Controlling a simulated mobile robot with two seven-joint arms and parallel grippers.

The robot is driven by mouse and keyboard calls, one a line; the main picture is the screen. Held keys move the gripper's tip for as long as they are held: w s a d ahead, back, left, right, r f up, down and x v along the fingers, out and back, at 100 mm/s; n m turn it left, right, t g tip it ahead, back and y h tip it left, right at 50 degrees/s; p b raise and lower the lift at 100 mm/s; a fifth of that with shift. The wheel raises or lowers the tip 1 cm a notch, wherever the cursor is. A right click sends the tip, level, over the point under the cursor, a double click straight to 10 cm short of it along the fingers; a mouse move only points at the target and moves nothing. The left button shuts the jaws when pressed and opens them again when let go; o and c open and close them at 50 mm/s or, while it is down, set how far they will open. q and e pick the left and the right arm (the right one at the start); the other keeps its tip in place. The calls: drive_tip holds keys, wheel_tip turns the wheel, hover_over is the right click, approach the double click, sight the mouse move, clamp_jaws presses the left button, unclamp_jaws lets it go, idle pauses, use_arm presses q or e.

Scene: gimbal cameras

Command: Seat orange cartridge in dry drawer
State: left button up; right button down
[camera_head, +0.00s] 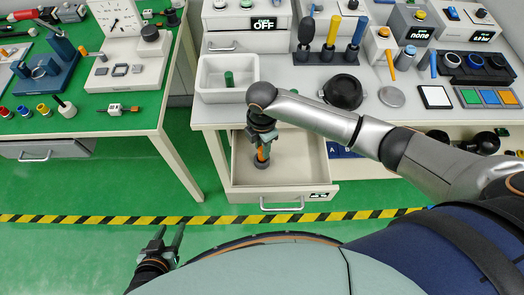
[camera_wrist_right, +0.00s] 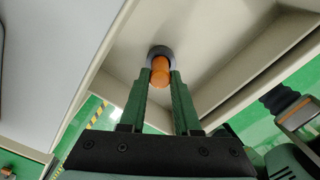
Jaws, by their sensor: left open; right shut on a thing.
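An orange cartridge (camera_head: 261,154) stands roughly upright inside the open drawer (camera_head: 310,160) below the right-hand bench. Its lower end meets a dark grey ring in the drawer; I cannot tell how deep it sits. In the right wrist view the cartridge (camera_wrist_right: 160,70) shows between the fingertips, with the grey ring (camera_wrist_right: 160,52) around its far end. My right gripper (camera_head: 262,146) reaches down into the drawer, shut on the cartridge; it also shows in the right wrist view (camera_wrist_right: 160,88). My left gripper (camera_head: 168,242) is open and empty, low over the floor.
A white bin (camera_head: 213,84) with a green cylinder (camera_head: 229,79) stands on the bench above the drawer. A black round bowl (camera_head: 343,92) and a tool rack (camera_head: 327,58) are behind my right arm. The green-topped table (camera_head: 90,125) stands at left, with clear floor between.

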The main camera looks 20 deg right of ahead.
wheel_tip(320, 180, down, 3)
drive_tip(key=shift+s+r, duration=0.15)
drive_tip(key=c, duration=0.6)
unclamp_jaws()
drive_tip(key=shift+r, duration=0.1)
drive_tip(key=shift+a, duration=0.1)
wheel_tip(320, 180, up, 12)
drive_tip(key=shift+r+p, duration=0.1)
drive_tip(key=shift+p, duration=0.5)
